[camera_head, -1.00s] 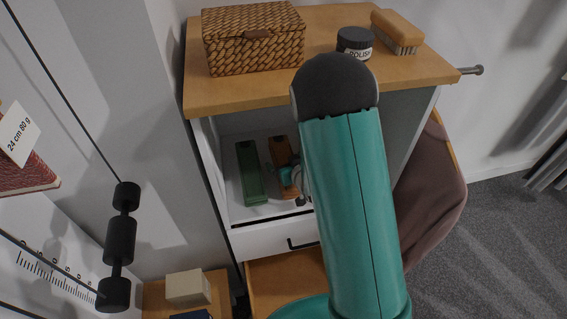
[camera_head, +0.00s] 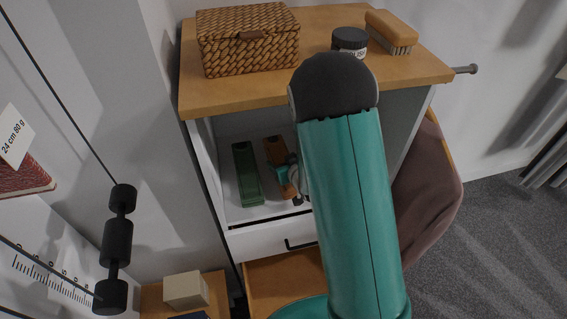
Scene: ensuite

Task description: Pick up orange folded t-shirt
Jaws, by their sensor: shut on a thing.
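The orange folded t-shirt (camera_head: 274,152) is a narrow orange strip in the open compartment of the cabinet, just right of a green folded item (camera_head: 247,174). My gripper (camera_head: 291,181) is at the orange t-shirt's right side, shut on it. My teal arm hides much of the gripper and the right part of the compartment. The fingertips are small and partly hidden. I cannot tell whether the t-shirt is lifted off the compartment floor.
The wooden cabinet top (camera_head: 300,84) overhangs the compartment and bears a woven basket (camera_head: 247,40), a polish jar (camera_head: 349,41) and a brush (camera_head: 391,32). A white drawer front (camera_head: 262,240) lies below. A brown cloth (camera_head: 428,190) hangs at the right.

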